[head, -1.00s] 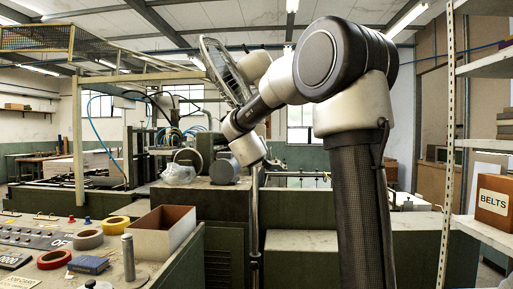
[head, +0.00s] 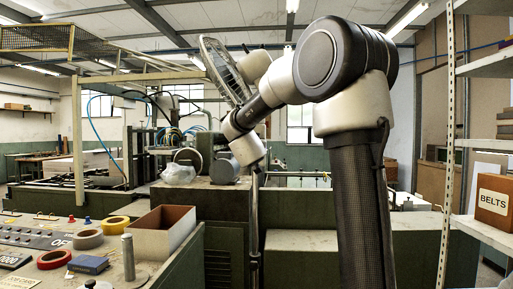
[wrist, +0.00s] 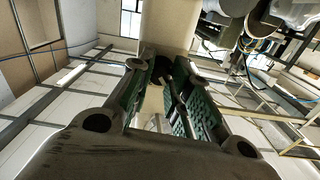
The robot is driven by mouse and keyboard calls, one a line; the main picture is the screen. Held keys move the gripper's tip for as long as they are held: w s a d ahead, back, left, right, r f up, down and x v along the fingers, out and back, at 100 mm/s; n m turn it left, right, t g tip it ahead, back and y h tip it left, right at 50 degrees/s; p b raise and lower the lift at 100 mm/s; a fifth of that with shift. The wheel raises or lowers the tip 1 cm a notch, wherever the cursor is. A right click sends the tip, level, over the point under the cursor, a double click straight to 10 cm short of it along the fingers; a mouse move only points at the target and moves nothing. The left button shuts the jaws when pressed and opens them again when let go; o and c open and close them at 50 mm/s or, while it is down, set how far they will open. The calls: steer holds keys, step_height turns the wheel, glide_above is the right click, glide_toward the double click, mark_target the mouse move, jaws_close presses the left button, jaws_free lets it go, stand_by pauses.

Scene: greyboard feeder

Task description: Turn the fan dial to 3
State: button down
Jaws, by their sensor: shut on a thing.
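The standing fan (head: 223,68) shows its round guard in the head view, left of my forearm. Its pole (head: 254,225) runs down to the floor below my wrist. In the wrist view a pale body (wrist: 166,25), seemingly the fan's housing, fills the top middle. My gripper (wrist: 163,72) reaches up to it, with green-padded fingers either side of a narrow gap. It is shut on the fan dial at its fingertips; the dial is mostly hidden there, so I cannot read its setting. In the head view my forearm and wrist hide the gripper and dial.
A control desk with tape rolls (head: 88,239) and an open box (head: 162,230) stands at the lower left. Green machinery (head: 300,240) lies behind my arm. A metal shelf with a BELTS box (head: 494,203) stands at the right.

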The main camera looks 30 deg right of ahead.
steer(key=shift+f+m, duration=0.1)
steer(key=shift+m, duration=10.4)
steer(key=c, duration=1.3)
jaws_free()
steer(key=shift+d, duration=0.1)
